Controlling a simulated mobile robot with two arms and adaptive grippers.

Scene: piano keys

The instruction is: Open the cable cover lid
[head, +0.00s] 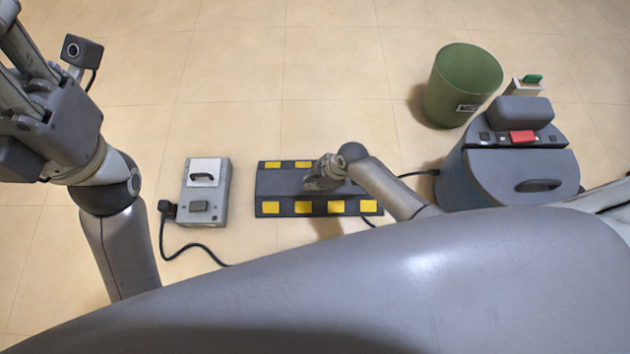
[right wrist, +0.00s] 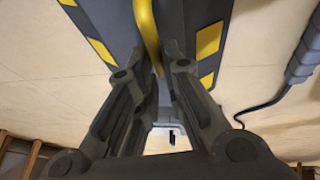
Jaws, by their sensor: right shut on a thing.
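The cable cover (head: 275,185) lies on the floor at the centre of the head view, dark grey with yellow blocks along its long edges. Its lid looks flat there, partly hidden by my right gripper (head: 322,174) and forearm. In the right wrist view, my right gripper (right wrist: 160,62) is shut on a curved yellow handle (right wrist: 148,32) between dark panels with yellow marks (right wrist: 208,40). The handle's lower part is hidden by the fingers. My left gripper (head: 22,55) is raised at the upper left, away from the cover, its fingers partly cut off by the frame edge.
A grey box (head: 206,190) with a black handle and plugged cable (head: 190,247) stands left of the cover. At right are a green bin (head: 462,85), a blue-grey machine (head: 505,165) with a red part, and a small box with a green top (head: 530,80). The floor behind the cover is clear.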

